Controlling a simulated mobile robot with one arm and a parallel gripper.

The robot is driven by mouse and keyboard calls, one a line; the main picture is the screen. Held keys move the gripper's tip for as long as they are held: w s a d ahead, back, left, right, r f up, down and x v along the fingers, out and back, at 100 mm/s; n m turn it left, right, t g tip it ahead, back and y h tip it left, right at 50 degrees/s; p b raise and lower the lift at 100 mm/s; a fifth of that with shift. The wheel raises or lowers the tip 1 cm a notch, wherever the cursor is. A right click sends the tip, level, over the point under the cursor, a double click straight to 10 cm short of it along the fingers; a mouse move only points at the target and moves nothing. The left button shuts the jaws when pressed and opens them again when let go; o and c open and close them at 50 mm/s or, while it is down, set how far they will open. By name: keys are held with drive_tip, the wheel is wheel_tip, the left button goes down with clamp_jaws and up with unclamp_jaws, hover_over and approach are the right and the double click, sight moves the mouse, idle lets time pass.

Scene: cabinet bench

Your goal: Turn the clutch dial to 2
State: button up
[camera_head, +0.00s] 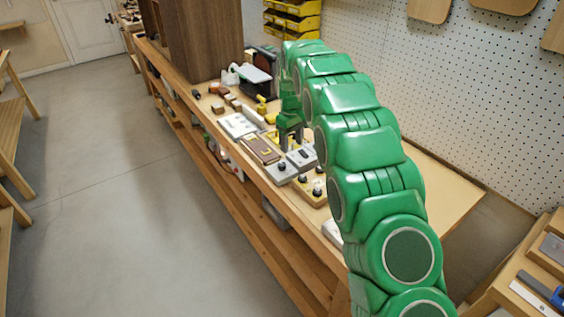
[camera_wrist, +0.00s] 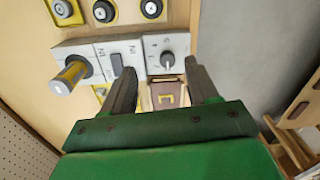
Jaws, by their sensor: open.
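A small dial with a grey knob (camera_wrist: 167,59) sits on a light square plate in the wrist view. It has small marks around it, too small to read, so I cannot tell its setting. It looks like the clutch dial. My gripper (camera_wrist: 159,67) is open, its two dark fingers apart on either side of the dial in the picture. Nothing is between the fingers, and I cannot tell how far above the plate they are. In the head view my gripper (camera_head: 290,136) points down over the bench's control plates, partly hiding them.
A brown cabinet (camera_head: 203,40) stands farther along the bench.

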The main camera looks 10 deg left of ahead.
sight(282, 164)
drive_tip(key=shift+n, duration=0.4)
drive_tip(key=w+a+f, duration=0.2)
drive_tip(key=a+f, duration=0.1)
drive_tip(key=shift+a+f, duration=0.2)
drive_tip(key=shift+a, duration=0.1)
drive_tip(key=shift+f, duration=3.9)
drive_tip(key=c, duration=1)
drive_tip(key=shift+c, duration=0.2)
